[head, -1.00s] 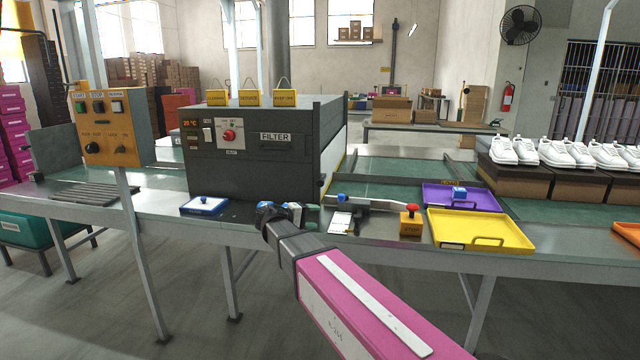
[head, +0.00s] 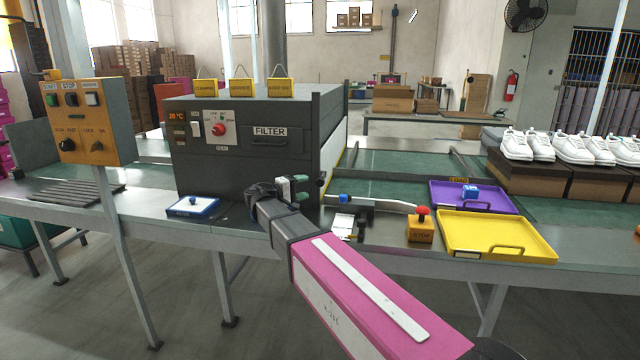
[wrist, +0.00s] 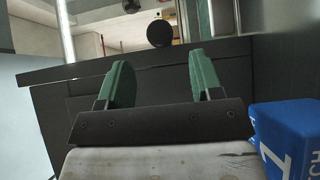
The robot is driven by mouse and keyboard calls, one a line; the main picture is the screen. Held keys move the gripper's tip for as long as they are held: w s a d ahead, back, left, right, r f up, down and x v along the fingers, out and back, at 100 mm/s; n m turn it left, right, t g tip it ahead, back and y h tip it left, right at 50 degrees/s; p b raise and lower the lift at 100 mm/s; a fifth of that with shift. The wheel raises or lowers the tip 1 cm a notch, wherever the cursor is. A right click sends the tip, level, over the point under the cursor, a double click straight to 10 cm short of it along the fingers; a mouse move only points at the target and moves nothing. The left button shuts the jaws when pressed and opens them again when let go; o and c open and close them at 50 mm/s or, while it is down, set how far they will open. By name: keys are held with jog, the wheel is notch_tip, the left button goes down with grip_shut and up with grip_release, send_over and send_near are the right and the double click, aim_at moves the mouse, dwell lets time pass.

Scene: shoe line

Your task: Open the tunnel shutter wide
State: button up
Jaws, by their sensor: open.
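The tunnel is a dark grey box (head: 290,159) on the line, with a FILTER drawer and a heat panel on its front. I cannot clearly make out its shutter or how far open it stands; the right end is mostly turned from view. A round black knob (wrist: 159,33) shows in the wrist view, beyond and between my fingertips. My gripper (head: 302,188) is at the tunnel's lower right front corner. In the wrist view my gripper (wrist: 163,78) has its green fingers apart with nothing between them, in front of a dark panel edge.
A STOP button box (head: 421,232), a yellow tray (head: 497,237) and a purple tray (head: 445,190) stand to the right. A control box (head: 93,120) stands at left. The green belt (head: 372,193) right of the tunnel has free room.

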aim_at(317, 183)
jog(key=x, duration=0.7)
jog(key=shift+w+d, duration=0.2)
jog(key=shift+d, duration=0.1)
